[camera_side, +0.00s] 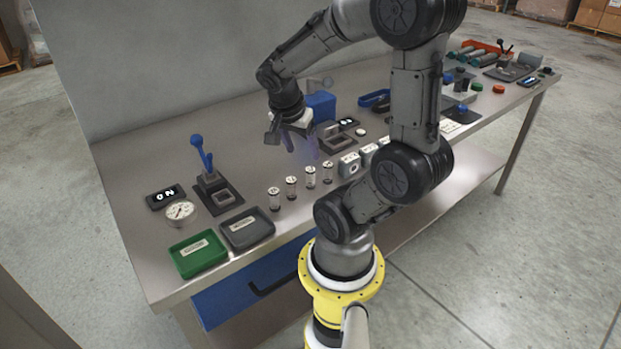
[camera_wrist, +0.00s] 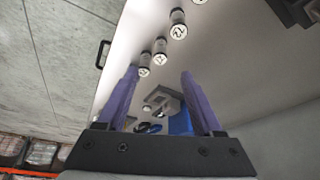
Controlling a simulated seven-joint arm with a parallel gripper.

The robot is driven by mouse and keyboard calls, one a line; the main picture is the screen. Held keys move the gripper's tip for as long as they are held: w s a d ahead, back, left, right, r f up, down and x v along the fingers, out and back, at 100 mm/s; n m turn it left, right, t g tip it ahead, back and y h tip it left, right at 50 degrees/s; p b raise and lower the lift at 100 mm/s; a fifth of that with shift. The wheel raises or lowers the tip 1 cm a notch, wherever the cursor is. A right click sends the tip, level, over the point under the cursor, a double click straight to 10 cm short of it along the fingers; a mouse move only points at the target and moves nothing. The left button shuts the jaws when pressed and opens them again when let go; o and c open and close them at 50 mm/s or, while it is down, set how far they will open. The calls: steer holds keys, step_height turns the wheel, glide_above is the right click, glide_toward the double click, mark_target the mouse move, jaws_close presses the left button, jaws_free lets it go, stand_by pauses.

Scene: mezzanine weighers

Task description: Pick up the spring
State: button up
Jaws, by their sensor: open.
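My gripper (camera_side: 303,152) is open above the middle of the bench, with purple fingers apart and nothing seen between them. Its fingers frame the wrist view (camera_wrist: 160,73) from below. No part is plainly recognisable as a spring. A row of several small upright cylinders with white marked tops stands below and left of my gripper in the side view, including a front-left cylinder (camera_side: 274,199) and a back-right cylinder (camera_side: 328,172). In the wrist view, one cylinder (camera_wrist: 144,70) appears near the left finger and another (camera_wrist: 178,29) farther up. I cannot tell what they contain.
A green tray (camera_side: 198,264) and a grey tray (camera_side: 260,237) lie at the bench's front left. A blue-handled lever press (camera_side: 205,180), a dial gauge (camera_side: 180,210) and a display (camera_side: 164,197) stand behind them. A blue block (camera_side: 321,105) stands behind my gripper.

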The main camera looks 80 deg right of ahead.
mark_target(309, 171)
steer(key=x, duration=1.2)
steer(key=shift+f, duration=0.4)
jaws_close()
